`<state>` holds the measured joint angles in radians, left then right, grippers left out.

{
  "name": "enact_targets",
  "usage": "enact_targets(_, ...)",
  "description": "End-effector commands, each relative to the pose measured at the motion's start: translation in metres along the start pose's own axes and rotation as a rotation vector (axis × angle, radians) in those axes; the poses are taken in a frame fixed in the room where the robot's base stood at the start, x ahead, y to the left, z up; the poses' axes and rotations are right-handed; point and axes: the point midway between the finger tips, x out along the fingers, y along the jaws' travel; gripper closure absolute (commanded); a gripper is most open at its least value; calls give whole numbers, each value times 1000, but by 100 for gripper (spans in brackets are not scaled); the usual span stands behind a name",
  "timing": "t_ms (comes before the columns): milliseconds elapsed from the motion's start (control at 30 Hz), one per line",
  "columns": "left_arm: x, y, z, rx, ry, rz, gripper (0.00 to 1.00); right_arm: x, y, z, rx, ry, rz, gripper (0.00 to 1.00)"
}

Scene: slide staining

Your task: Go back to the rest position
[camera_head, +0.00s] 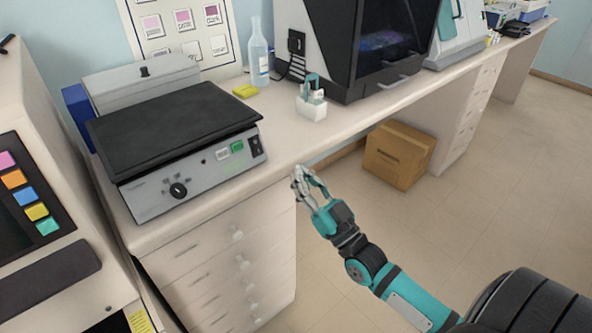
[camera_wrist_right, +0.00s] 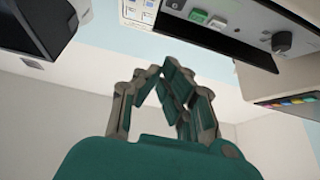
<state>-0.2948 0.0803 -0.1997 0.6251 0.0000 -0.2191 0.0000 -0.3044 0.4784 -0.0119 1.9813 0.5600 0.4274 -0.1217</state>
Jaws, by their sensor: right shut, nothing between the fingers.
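My right gripper (camera_head: 304,179) is at the front edge of the bench in the head view, just in front of the drawer unit's upper right corner. Its teal arm comes in from the lower right. In the right wrist view the fingers (camera_wrist_right: 168,75) come together at their tips, with nothing held between them. My left gripper does not show in either view.
A hot plate (camera_head: 170,135) with a black top stands on the white bench (camera_head: 345,118). A small white holder (camera_head: 312,107), a clear bottle (camera_head: 258,58) and a dark-fronted machine (camera_head: 385,45) stand beyond it. A cardboard box (camera_head: 399,155) sits under the bench. The floor at right is clear.

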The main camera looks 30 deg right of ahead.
Motion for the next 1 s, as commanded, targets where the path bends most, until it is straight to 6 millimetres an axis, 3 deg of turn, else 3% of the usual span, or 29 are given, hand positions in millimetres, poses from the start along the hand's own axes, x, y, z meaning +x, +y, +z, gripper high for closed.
enact_targets(200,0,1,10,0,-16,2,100,0,0,0,0,1,0,100)
enact_targets(567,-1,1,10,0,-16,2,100,-2,1,8,-2,-18,4,100)
enact_targets(667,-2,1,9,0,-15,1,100,-12,6,39,-12,-96,20,100)
enact_targets(767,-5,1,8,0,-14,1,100,-34,13,94,-27,-238,44,100)
enact_targets(867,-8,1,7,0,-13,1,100,-72,17,161,-40,-418,68,100)
enact_targets(1000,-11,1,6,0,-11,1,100,-142,14,244,-51,-674,87,100)
